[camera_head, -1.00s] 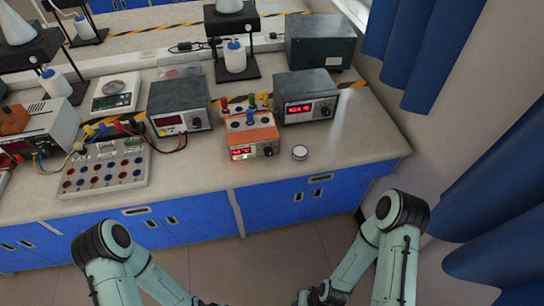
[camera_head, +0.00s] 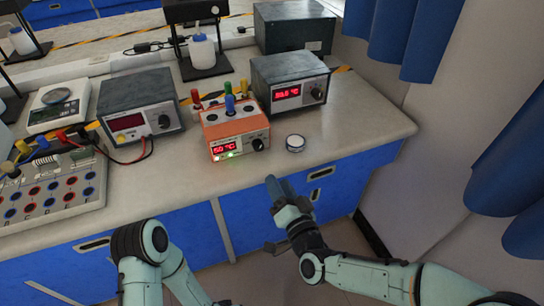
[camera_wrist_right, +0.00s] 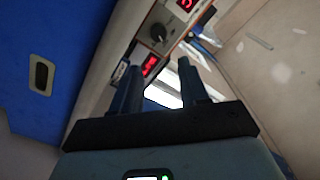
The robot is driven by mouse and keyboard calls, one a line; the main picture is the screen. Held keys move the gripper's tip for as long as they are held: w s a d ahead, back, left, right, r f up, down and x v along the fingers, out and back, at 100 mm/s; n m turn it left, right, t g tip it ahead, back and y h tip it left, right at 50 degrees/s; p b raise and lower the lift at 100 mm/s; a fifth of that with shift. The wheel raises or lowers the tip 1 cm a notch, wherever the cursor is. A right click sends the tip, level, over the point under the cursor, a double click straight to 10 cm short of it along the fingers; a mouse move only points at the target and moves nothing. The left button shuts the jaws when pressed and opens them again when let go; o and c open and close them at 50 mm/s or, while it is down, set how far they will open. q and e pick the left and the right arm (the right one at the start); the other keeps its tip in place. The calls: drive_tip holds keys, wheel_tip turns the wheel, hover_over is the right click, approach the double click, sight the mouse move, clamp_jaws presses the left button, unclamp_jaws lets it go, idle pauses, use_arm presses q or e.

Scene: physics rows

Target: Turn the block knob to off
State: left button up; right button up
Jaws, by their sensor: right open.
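The block is an orange heater (camera_head: 235,132) on the bench in the head view, with colored tubes standing in its top and a lit red display on its front. Its black knob (camera_head: 258,144) is at the right of that front, beside a green light. My right gripper (camera_head: 279,187) is open and empty, below and in front of the block at the bench's front edge, apart from the knob. In the right wrist view, its two fingers (camera_wrist_right: 160,88) stand apart, with red displays and a dark knob beyond them; I cannot tell whose knob that is. My left gripper is out of view.
A round white-topped tin (camera_head: 295,143) stands just right of the block. A grey instrument (camera_head: 290,82) with a red display is behind it, another (camera_head: 140,105) to the left. The bench's right end (camera_head: 370,125) is clear.

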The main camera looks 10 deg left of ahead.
sight(260, 148)
drive_tip(key=b+x, duration=0.1)
drive_tip(key=x, duration=1.1)
drive_tip(key=shift+w+a+f, duration=0.1)
drive_tip(key=shift+w+a, duration=0.1)
drive_tip(key=c, duration=0.8)
